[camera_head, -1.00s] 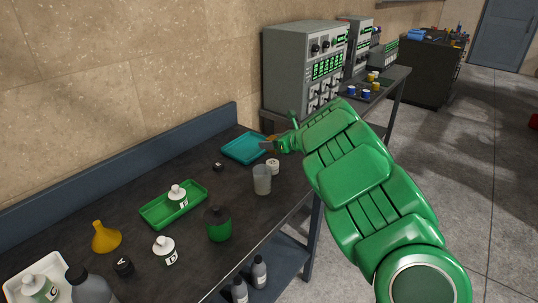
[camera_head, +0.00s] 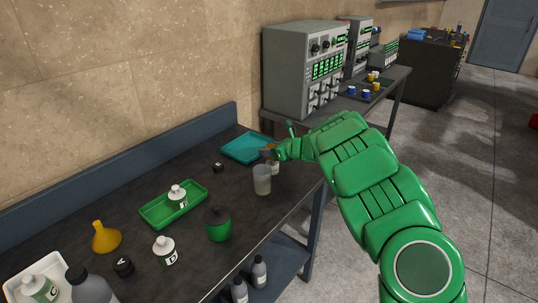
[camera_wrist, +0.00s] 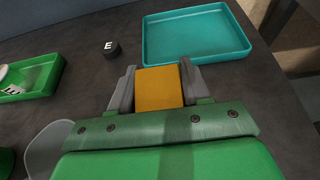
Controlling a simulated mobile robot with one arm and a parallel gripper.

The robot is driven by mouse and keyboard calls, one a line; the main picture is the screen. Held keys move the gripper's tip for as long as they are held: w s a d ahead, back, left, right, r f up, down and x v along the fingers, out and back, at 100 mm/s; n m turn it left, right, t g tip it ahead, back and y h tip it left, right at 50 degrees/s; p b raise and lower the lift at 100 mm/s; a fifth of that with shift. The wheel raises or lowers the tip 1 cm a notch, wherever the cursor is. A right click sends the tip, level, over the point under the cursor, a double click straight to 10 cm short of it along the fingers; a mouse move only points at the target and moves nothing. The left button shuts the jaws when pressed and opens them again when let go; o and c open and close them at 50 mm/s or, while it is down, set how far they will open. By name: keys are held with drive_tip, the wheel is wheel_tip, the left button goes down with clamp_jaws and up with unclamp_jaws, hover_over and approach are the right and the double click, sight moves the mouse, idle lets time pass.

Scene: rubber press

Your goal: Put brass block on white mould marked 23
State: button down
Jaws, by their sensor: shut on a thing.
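My gripper (camera_wrist: 158,88) is shut on the brass block (camera_wrist: 159,90), which shows orange-yellow between the grey fingers in the wrist view. In the head view my gripper (camera_head: 270,153) is over the far right part of the dark bench, just in front of the teal tray. A small white round thing (camera_head: 275,168), likely the white mould, sits right below my gripper and is partly covered by it. Its marking cannot be read. The wrist view does not show the white mould.
The teal tray (camera_head: 228,148) lies behind my gripper. A small black cap marked E (camera_wrist: 112,48) stands left of it. A translucent cup (camera_head: 262,181) stands close in front.

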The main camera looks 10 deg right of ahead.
drive_tip(key=shift+f, duration=1)
drive_tip(key=c, duration=0.5)
unclamp_jaws()
drive_tip(key=shift+f, duration=0.1)
drive_tip(key=v, duration=1.2)
